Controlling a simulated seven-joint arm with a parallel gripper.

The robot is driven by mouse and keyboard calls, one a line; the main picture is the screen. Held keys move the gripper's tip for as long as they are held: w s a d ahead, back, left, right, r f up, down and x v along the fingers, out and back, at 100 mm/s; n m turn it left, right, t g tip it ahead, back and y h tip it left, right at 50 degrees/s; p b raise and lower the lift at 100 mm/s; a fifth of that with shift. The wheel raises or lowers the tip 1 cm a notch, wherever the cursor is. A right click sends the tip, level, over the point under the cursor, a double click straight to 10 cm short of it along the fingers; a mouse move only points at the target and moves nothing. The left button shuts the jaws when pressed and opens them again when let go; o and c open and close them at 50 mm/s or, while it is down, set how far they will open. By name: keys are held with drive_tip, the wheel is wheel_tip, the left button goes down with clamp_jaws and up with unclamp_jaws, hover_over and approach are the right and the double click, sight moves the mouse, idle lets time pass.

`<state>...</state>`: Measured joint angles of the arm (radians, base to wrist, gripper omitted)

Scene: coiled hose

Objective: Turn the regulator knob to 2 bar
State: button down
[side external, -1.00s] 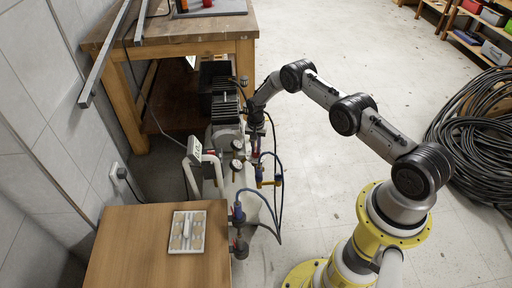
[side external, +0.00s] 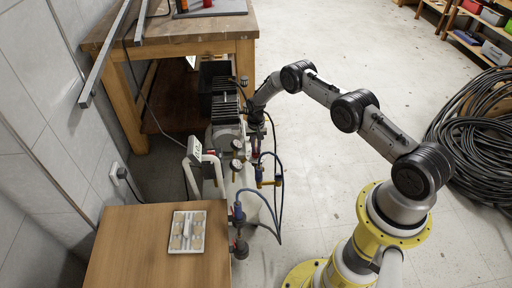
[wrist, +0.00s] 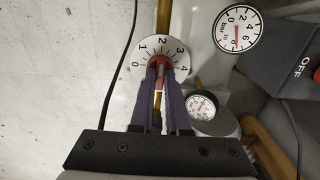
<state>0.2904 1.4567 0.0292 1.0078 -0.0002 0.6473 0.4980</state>
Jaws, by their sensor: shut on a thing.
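The regulator knob (wrist: 159,63) is red and sits at the centre of a round white dial (wrist: 175,50) marked 0 to 4, in the wrist view. My gripper (wrist: 160,70) has its two purple fingers closed on the knob from either side. The fingers hide the lower part of the dial, and I cannot tell for certain which number the knob points to. In the side view my gripper (side external: 256,136) is at the regulator beside the compressor, and the knob is too small to make out there.
A pressure gauge in bar (wrist: 238,30) with a red needle is right of the dial; a smaller gauge (wrist: 201,105) is below it. A switch box marked OFF (wrist: 290,65) is at far right. In the side view, blue hoses (side external: 279,190) hang close by. A coiled hose (side external: 475,130) lies far right.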

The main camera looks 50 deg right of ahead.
sight(256, 149)
drive_tip(key=c, duration=0.9)
unclamp_jaws()
wheel_tip(256, 149, up, 14)
drive_tip(key=shift+f, duration=0.1)
